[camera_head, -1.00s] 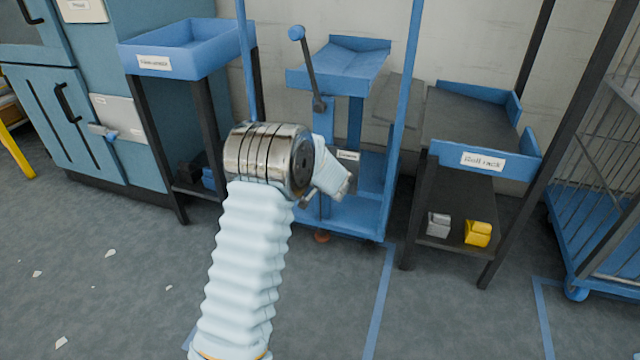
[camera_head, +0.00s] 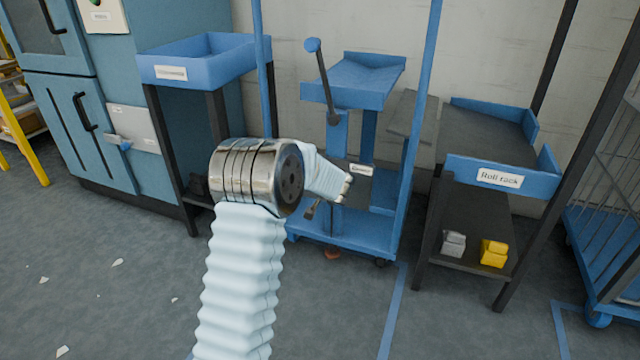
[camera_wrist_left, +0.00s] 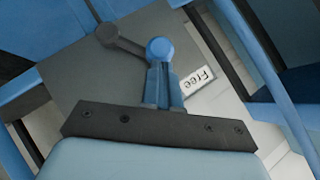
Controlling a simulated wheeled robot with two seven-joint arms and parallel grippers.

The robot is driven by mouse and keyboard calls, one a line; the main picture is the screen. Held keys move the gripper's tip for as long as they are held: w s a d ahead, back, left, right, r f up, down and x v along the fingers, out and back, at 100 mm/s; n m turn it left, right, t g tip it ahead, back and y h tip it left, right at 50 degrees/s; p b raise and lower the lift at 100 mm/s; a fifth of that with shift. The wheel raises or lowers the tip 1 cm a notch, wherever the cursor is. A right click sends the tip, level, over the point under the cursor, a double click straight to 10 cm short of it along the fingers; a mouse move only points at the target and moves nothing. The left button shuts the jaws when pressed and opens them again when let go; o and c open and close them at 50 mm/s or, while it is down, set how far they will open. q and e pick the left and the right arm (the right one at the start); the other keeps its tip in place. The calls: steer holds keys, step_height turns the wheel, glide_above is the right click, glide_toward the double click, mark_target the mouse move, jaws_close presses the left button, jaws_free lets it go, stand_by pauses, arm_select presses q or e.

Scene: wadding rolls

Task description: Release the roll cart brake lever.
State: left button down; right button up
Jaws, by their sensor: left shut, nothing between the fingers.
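The blue roll cart (camera_head: 345,238) stands in the middle of the head view. In the left wrist view, a brake lever with a blue ball knob (camera_wrist_left: 160,49) and a dark arm (camera_wrist_left: 126,42) lies over a dark grey plate (camera_wrist_left: 75,78). A white label reading "Free" (camera_wrist_left: 197,80) is right of the knob. My left gripper (camera_head: 346,188) is shut and empty in front of the cart's plate. In the wrist view its fingers (camera_wrist_left: 164,85) end at the knob; I cannot tell whether they touch it. In the head view the gripper hides much of the plate. My right gripper is not in view.
A tall dark rod with a blue knob (camera_head: 312,45) rises from the cart, beside a blue upright (camera_head: 416,120). A blue tray stand (camera_head: 205,66) is left, the roll rack (camera_head: 497,178) right, and a wire cage cart (camera_head: 600,215) far right. The front floor is mostly clear.

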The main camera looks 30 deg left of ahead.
arm_select(q)
steer(key=w+d+r+v, duration=0.1)
steer(key=w+v, duration=0.1)
steer(key=v, duration=1)
steer(key=shift+d+r+p, duration=0.3)
steer(key=shift+d, duration=0.05)
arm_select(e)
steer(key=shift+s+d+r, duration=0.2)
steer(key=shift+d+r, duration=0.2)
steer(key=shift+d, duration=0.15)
arm_select(q)
steer(key=shift+f, duration=0.15)
